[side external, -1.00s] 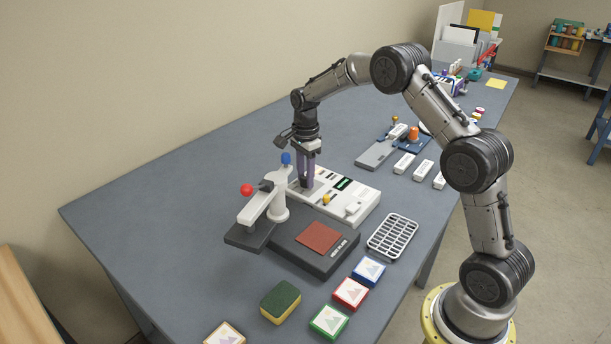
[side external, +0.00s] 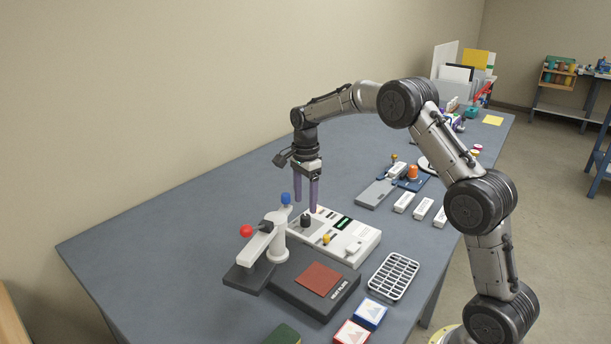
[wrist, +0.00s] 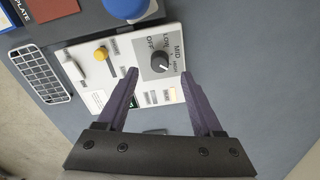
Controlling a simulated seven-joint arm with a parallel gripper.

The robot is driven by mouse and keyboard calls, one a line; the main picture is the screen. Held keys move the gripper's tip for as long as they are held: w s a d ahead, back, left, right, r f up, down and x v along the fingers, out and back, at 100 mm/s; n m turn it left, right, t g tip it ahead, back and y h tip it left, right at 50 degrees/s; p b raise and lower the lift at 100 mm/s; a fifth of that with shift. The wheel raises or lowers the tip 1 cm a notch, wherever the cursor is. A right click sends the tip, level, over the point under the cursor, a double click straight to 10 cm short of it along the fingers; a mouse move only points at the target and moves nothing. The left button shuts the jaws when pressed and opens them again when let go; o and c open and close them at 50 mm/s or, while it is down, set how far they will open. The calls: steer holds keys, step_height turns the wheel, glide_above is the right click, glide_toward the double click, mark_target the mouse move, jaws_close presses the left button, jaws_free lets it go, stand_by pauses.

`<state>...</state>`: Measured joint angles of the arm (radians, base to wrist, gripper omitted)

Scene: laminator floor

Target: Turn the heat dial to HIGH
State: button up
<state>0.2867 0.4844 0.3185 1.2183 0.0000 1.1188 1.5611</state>
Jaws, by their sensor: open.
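The heat dial (side external: 305,221) is a small dark knob on the white control panel (side external: 350,239). In the wrist view the dial (wrist: 160,65) shows between the fingers, ringed by OFF, LOW, MID and HIGH labels. Its light pointer mark looks turned toward the HIGH side, though it is small. My gripper (side external: 305,206) has two purple fingers pointing down, open and empty, above the dial and apart from it. In the wrist view my gripper (wrist: 160,74) has its tips spread to either side of the dial.
The press lever with a red knob (side external: 246,231) and a blue knob (side external: 286,198) stands close left of the dial. A yellow-knobbed switch (side external: 326,239) is on the panel. The heat plate (side external: 318,278) and a white rack (side external: 393,276) are nearer the camera.

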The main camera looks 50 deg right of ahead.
step_height(320, 180, up, 8)
steer(key=shift+r, duration=0.2)
steer(key=shift+a, duration=0.1)
step_height(320, 180, up, 5)
steer(key=t, duration=0.1)
glide_above(305, 216)
steer(key=a, duration=0.2)
steer(key=s+a+r+n+t, duration=0.1)
steer(key=s+a+r+n, duration=0.1)
steer(key=s+a+r, duration=0.4)
steer(key=s+a+r+n+t, duration=0.2)
steer(key=s+r+n, duration=0.15)
steer(key=s, duration=0.45)
steer(key=s+a+f+n, duration=0.2)
steer(key=s+f+n, duration=0.3)
steer(key=s+n, duration=0.3)
steer(key=s+a+f+n+t, duration=0.1)
steer(key=s+f+n, duration=0.4)
steer(key=s, duration=0.5)
steer(key=a+n, duration=0.1)
steer(key=n, duration=0.1)
steer(key=shift+s+a+f+n+t, duration=0.15)
steer(key=shift+s+f+n+t, duration=0.15)
steer(key=shift+s+f+n, duration=0.1)
